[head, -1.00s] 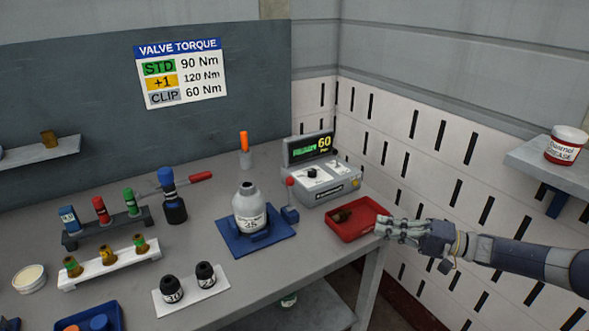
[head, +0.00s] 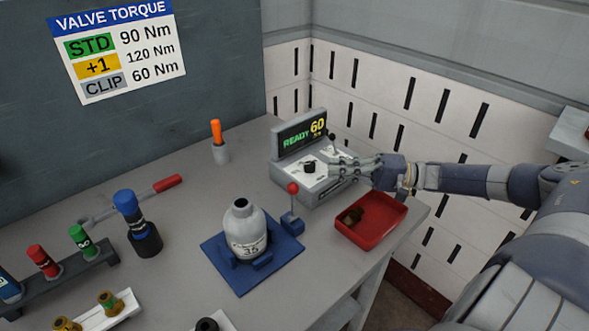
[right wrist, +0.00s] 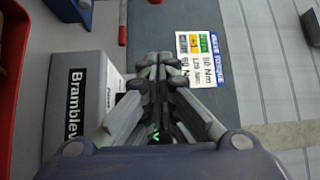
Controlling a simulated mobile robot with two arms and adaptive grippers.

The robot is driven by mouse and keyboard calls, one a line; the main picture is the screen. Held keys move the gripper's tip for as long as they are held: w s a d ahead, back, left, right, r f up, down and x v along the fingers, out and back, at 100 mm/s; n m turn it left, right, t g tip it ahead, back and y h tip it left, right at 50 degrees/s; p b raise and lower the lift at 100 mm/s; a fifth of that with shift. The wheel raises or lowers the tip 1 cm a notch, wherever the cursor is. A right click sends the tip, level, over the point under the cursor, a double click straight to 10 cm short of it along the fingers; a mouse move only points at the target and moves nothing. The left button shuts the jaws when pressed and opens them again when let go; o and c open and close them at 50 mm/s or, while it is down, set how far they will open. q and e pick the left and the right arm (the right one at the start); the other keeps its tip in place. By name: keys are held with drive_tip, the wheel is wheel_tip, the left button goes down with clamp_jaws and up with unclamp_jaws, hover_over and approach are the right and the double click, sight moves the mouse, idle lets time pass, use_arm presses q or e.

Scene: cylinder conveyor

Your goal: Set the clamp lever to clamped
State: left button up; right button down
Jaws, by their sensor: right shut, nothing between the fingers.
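The clamp lever (head: 293,205) has a red ball on a thin rod. It stands roughly upright on a small blue base beside the blue fixture plate (head: 228,278). A grey cylinder (head: 245,225), marked 35, stands in that fixture. My right gripper (head: 334,166) is shut and empty, over the front right of the grey control box (head: 325,192). It is right of and behind the lever, apart from it. In the right wrist view the shut fingers (right wrist: 158,62) show beside the box (right wrist: 82,85). My left gripper is not in view.
The box's screen (head: 303,138) reads READY 60. A red tray (head: 372,238) with a brown part sits right of the lever, near the table edge. A blue-topped tool (head: 126,203), a wrench (head: 165,184) and an orange-handled tool (head: 216,131) stand or lie to the left.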

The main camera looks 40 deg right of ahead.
sight(293, 202)
drive_tip(key=p+x, duration=0.1)
drive_tip(key=x, duration=0.5)
drive_tip(key=shift+a+r, duration=0.15)
drive_tip(key=shift+r, duration=0.05)
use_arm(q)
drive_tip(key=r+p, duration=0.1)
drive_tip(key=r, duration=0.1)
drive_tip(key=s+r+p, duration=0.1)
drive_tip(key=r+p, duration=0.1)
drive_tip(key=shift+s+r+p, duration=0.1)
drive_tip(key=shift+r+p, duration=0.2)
use_arm(e)
drive_tip(key=a, duration=0.2)
drive_tip(key=s+a, duration=0.1)
drive_tip(key=a, duration=0.1)
drive_tip(key=shift+s+a+f, duration=0.1)
drive_tip(key=shift+a+f, duration=0.05)
drive_tip(key=shift+f, duration=0.1)
